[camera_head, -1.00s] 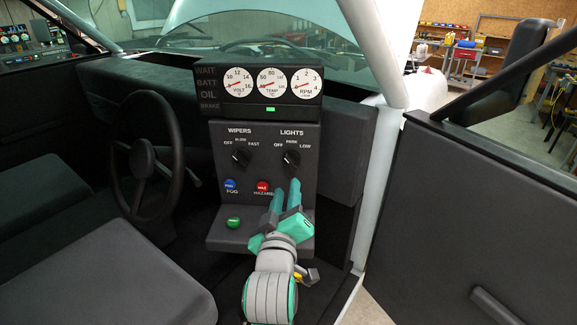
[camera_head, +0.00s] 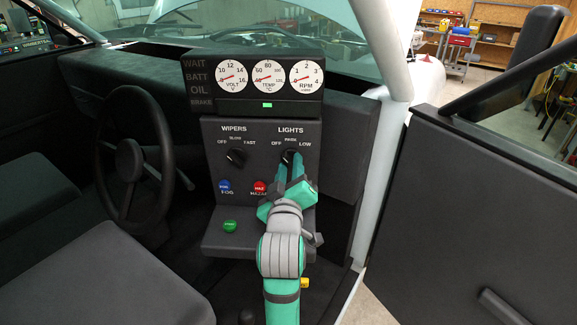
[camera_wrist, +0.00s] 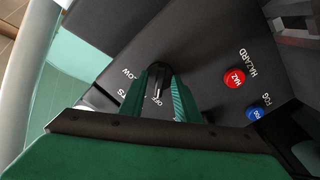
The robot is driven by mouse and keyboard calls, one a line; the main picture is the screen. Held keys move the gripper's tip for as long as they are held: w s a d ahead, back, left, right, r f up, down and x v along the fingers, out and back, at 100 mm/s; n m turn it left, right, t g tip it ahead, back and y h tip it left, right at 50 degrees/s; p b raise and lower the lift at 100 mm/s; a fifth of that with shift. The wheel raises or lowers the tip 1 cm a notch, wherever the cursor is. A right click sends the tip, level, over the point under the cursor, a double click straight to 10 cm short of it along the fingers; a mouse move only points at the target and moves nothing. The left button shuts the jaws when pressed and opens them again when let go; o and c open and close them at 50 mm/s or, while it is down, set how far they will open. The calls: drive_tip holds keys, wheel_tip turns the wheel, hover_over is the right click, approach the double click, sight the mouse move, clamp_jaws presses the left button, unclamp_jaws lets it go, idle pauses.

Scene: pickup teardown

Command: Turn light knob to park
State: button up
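The black light knob (camera_head: 288,155) sits under the LIGHTS label on the dark panel, with OFF, PARK and LOW printed around it. Its pointer appears to face the OFF side. My gripper (camera_head: 290,164) is at the knob, its green fingers covering the lower part in the head view. In the wrist view, the knob (camera_wrist: 158,74) lies between the tips of my gripper (camera_wrist: 158,84), one finger on each side. The fingers are apart; I cannot tell whether they touch the knob. The PARK label is hidden in the wrist view.
The wiper knob (camera_head: 236,158) is to the left. The blue fog button (camera_head: 224,186) and red hazard button (camera_head: 260,187) are below, the hazard one close to my gripper. A green button (camera_head: 230,226) is on the lower ledge. The steering wheel (camera_head: 130,165) is further left.

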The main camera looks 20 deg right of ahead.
drive_tip(key=shift+w, duration=0.1)
clamp_jaws()
drive_tip(key=shift+d, duration=0.1)
drive_tip(key=m, duration=0.4)
drive_tip(key=shift+a+f+m, duration=0.1)
drive_tip(key=shift+a+m, duration=0.1)
drive_tip(key=shift+m, duration=1.7)
unclamp_jaws()
drive_tip(key=shift+d, duration=0.1)
drive_tip(key=shift+s, duration=0.2)
